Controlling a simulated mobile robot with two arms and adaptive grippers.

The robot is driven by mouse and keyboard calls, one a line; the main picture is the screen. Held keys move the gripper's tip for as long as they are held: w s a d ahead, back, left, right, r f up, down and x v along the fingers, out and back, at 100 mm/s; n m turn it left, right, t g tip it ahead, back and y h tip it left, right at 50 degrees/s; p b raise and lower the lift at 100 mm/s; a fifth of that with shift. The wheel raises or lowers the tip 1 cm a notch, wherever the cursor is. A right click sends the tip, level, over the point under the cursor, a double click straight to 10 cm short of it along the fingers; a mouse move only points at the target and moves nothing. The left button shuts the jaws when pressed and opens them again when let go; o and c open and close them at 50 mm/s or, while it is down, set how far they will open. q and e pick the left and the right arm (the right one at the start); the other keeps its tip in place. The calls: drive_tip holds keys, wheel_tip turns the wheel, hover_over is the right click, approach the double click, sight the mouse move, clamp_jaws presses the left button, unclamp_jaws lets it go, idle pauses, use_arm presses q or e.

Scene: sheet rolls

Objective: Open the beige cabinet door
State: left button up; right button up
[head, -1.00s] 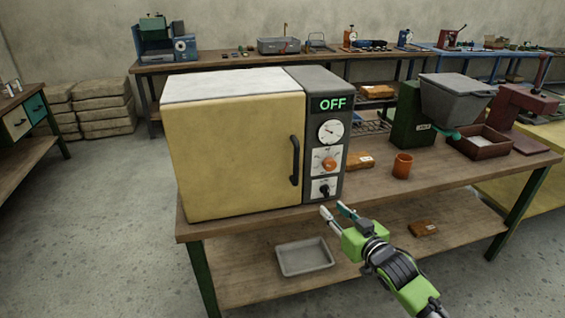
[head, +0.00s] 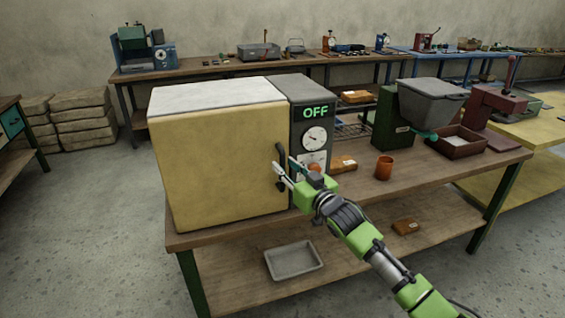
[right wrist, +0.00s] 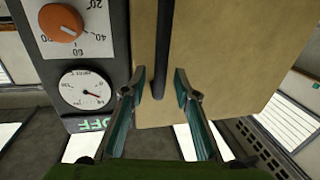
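The beige cabinet door (head: 215,165) is closed on the front of the cabinet, which stands on the wooden table. Its dark vertical handle (head: 281,166) is near the door's right edge. My right gripper (head: 284,170) is at the handle, with its fingers spread. In the right wrist view the door (right wrist: 220,50) fills the upper middle, and the handle (right wrist: 161,60) runs down between the two open fingertips (right wrist: 160,85). Whether the fingers touch the handle cannot be told. My left gripper is not in view.
A grey control panel (head: 309,112) reading OFF, with a dial and an orange knob, adjoins the door on the right. A grey tray (head: 294,261) lies on the lower shelf.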

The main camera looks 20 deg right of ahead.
drive_tip(key=shift+x, duration=1.15)
clamp_jaws()
